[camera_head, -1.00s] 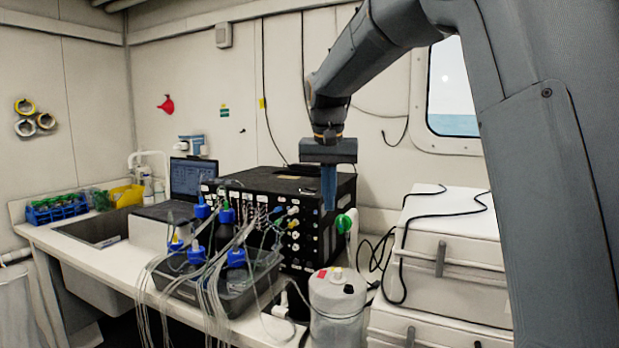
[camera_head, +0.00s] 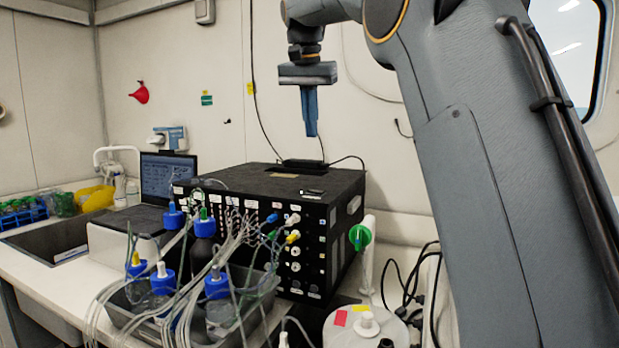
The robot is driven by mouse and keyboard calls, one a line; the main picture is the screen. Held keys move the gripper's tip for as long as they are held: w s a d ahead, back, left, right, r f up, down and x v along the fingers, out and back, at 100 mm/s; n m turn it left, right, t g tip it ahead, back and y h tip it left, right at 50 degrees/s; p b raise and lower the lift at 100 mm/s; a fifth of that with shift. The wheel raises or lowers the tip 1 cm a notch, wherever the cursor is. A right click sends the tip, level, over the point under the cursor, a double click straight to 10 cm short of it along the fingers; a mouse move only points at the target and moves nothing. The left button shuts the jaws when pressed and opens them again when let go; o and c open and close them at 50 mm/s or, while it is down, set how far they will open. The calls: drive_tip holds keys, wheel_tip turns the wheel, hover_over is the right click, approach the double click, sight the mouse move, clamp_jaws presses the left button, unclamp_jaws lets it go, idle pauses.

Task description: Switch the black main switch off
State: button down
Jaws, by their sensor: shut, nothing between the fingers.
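A large black instrument box (camera_head: 255,180) stands on the bench, its front panel full of ports, tubes and small knobs. I cannot make out for sure which part is the black main switch. A flat black piece (camera_head: 303,166) with a cable lies at the back of the box's top, and a small dark part (camera_head: 312,192) sits near its top front edge. My gripper (camera_head: 311,134) points straight down, its blue-grey fingers together and empty. In the picture it is above the back of the box's top, apart from it; the depth is hard to tell.
A tray (camera_head: 265,283) of blue-capped bottles and many loose tubes stands before the box. A green knob (camera_head: 360,237) is at its right, above a white canister (camera_head: 365,328). A laptop (camera_head: 168,178) and a sink (camera_head: 60,240) are left. The air above the box is free.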

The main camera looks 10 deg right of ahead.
sight(318, 191)
drive_tip(key=shift+f, duration=0.1)
drive_tip(key=p+x, duration=0.1)
drive_tip(key=x, duration=0.3)
drive_tip(key=p+x, duration=0.1)
drive_tip(key=x, duration=0.4)
drive_tip(key=a+p+x, duration=0.1)
drive_tip(key=x, duration=0.3)
drive_tip(key=shift+s+f, duration=0.3)
drive_tip(key=shift+f, duration=0.25)
drive_tip(key=shift+d, duration=0.1)
drive_tip(key=shift+f+p, duration=0.15)
drive_tip(key=shift+p, duration=0.2)
drive_tip(key=shift+a, duration=0.3)
drive_tip(key=shift+d, duration=0.2)
drive_tip(key=shift+s+d, duration=0.45)
drive_tip(key=shift+d, duration=0.15)
